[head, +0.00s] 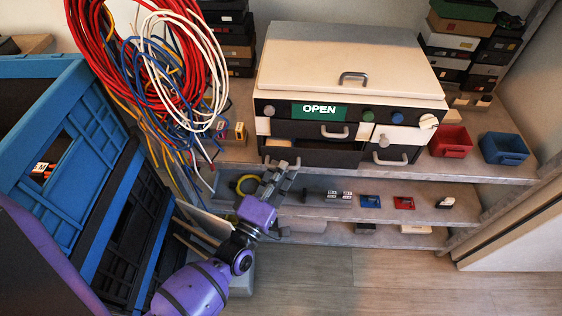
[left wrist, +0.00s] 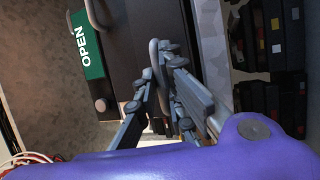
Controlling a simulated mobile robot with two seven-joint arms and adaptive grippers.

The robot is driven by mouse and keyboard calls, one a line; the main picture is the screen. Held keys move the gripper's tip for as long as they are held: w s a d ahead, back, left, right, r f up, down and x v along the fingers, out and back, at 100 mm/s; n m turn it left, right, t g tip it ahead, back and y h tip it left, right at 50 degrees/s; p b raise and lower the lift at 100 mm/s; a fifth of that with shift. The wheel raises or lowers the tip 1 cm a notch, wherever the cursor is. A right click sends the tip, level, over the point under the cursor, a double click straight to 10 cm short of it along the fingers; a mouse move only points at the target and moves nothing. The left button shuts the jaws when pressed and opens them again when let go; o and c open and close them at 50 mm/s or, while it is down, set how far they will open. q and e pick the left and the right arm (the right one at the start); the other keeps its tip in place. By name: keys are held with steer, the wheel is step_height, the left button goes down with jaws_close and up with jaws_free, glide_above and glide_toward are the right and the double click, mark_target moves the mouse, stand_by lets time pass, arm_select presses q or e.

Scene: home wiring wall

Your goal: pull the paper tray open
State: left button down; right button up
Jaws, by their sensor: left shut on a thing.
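The white-and-black machine (head: 350,65) with a green OPEN label stands on the shelf. Its dark lower left tray (head: 325,154) sits below a drawer with a grey handle (head: 333,131). My left gripper (head: 285,170) is at the left part of this tray, coming from below. In the left wrist view, the gripper's fingers (left wrist: 163,75) are closed around a grey bar handle (left wrist: 154,52). A second handle (left wrist: 96,14) shows nearer the OPEN label. The fingers hide part of the tray front, and I cannot tell how far out the tray is. My right gripper is not in view.
Red, white and blue cable coils (head: 150,60) hang at left, beside blue crates (head: 45,150). A red bin (head: 450,141) and a blue bin (head: 503,149) stand right of the machine. Small parts lie on the lower shelf (head: 325,215). The floor (head: 400,280) in front is clear.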

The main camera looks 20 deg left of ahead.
arm_select(q)
steer(key=s+d, duration=0.4)
steer(key=s, duration=1.1)
steer(key=shift+s+d+p, duration=0.2)
steer(key=shift+p, duration=0.1)
steer(key=c, duration=1.8)
jaws_free()
steer(key=shift+c, duration=0.2)
steer(key=v, duration=1.2)
